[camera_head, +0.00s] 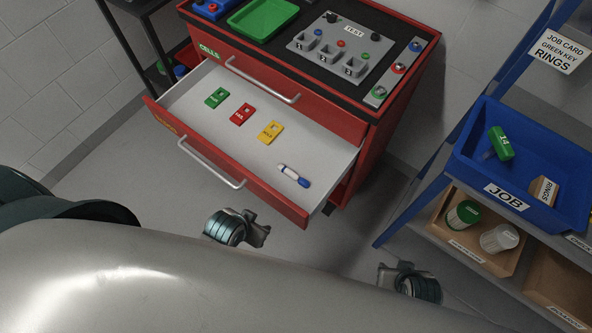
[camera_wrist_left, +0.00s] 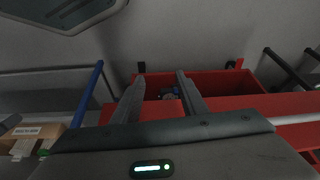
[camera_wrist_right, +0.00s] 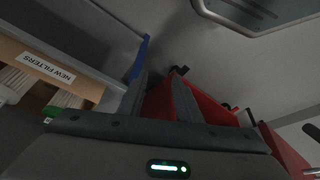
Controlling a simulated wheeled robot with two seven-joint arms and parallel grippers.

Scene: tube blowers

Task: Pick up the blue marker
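The blue marker (camera_head: 293,175) lies in the open red drawer, near its right end. It has a white barrel with a blue end and lies on the pale drawer floor. My left gripper (camera_head: 256,234) is outside the drawer, in front of it and below the marker in the head view. In the left wrist view my left gripper (camera_wrist_left: 158,88) has its fingers apart with nothing between them. My right gripper (camera_head: 388,274) is farther right, near the shelf, away from the marker. In the right wrist view my right gripper (camera_wrist_right: 159,88) is open and empty. I cannot make out the marker in either wrist view.
Green (camera_head: 217,98), red (camera_head: 242,114) and yellow (camera_head: 270,131) tags lie left of the marker. The drawer handle (camera_head: 211,164) juts out in front. A blue bin (camera_head: 475,150) and wooden boxes stand on the shelf at right. The test panel (camera_head: 334,47) is on the cabinet top.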

